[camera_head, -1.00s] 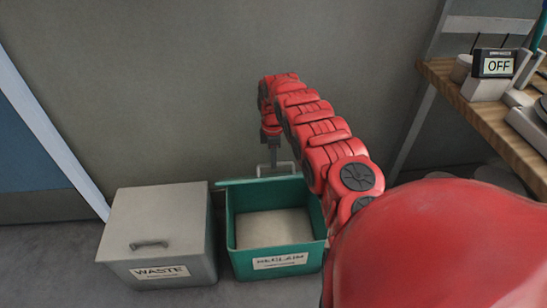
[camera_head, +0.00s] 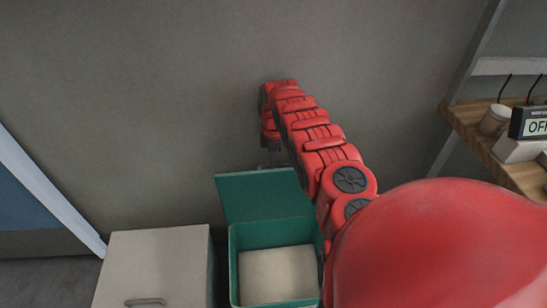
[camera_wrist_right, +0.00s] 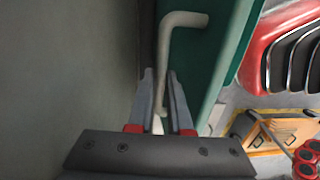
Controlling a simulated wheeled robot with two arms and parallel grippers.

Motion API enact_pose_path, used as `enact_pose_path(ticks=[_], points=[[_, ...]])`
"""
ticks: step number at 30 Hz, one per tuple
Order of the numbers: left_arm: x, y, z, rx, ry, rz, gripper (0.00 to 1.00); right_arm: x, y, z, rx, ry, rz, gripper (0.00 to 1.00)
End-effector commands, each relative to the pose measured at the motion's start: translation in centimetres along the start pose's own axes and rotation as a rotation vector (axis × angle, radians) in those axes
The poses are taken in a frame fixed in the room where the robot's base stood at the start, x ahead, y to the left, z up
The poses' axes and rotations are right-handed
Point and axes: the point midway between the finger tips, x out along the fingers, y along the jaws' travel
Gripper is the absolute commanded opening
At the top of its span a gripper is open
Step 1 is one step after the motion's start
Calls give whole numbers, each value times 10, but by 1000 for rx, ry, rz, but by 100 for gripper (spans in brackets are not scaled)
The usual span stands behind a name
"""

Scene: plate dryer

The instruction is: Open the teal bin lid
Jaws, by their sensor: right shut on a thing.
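The teal bin (camera_head: 270,236) stands on the floor by the wall, with a pale surface visible inside. Its teal lid (camera_head: 262,194) is raised at the back edge and leans up toward the wall, so the bin's top is open. My right gripper (camera_head: 270,146) is behind the lid's upper edge, partly hidden in the head view. In the right wrist view my right gripper (camera_wrist_right: 160,76) is shut on the pale lid handle (camera_wrist_right: 184,19), with a finger on each side of its bar. The teal lid also shows there (camera_wrist_right: 212,60). My left gripper is not in view.
A grey waste bin (camera_head: 160,262) with a shut lid stands just left of the teal bin. A wooden bench (camera_head: 475,135) with a small display (camera_head: 530,123) is at the right. The grey wall (camera_head: 150,100) is close behind the lid.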

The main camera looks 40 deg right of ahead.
Motion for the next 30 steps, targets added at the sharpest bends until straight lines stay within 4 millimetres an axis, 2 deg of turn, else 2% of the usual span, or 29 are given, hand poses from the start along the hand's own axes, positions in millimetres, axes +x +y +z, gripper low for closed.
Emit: enact_pose_path(ticks=[12, 13, 18, 30], points=[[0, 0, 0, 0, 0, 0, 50, 4, -3, 0, 0, 0, -9, 0], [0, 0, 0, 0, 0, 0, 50, 4, -3, 0, 0, 0, -9, 19], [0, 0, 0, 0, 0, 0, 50, 3, -2, 0, 0, 0, -7, 47], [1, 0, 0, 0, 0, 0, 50, -4, -1, 0, 0, 0, -4, 47]])
